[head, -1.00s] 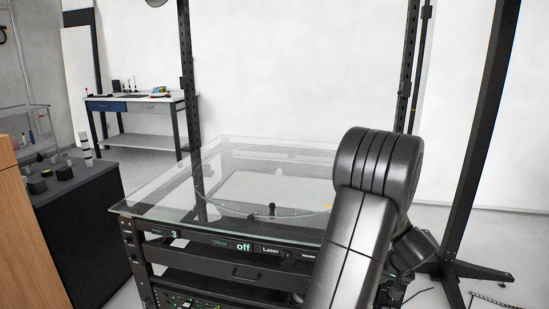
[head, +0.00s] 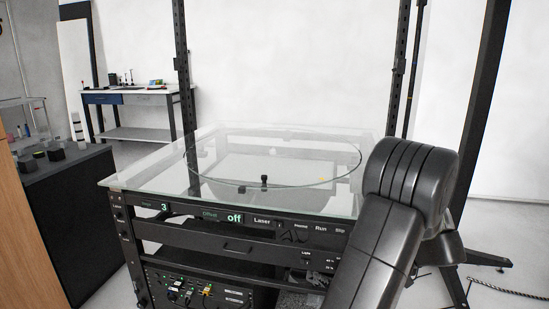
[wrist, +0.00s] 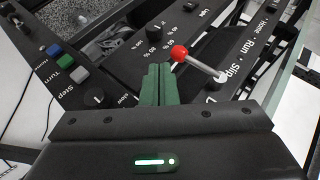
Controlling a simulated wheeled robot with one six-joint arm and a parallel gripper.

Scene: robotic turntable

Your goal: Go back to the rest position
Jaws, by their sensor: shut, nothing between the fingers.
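My gripper (wrist: 158,85) shows in the wrist view with its two green fingers pressed together and nothing between them. It is over the control panel (wrist: 110,55) of the turntable rack. A lever with a red ball (wrist: 179,53) stands close to the right of the fingertips; whether they touch it I cannot tell. In the head view my arm fills the lower right and hides my gripper. The front display (head: 234,218) reads "off".
The rack's black uprights (head: 182,70) rise behind the glass top (head: 140,184). A dark bench (head: 60,205) with small parts stands on the left. A workbench (head: 130,93) is at the back left. A cable (head: 505,289) lies on the floor at the right.

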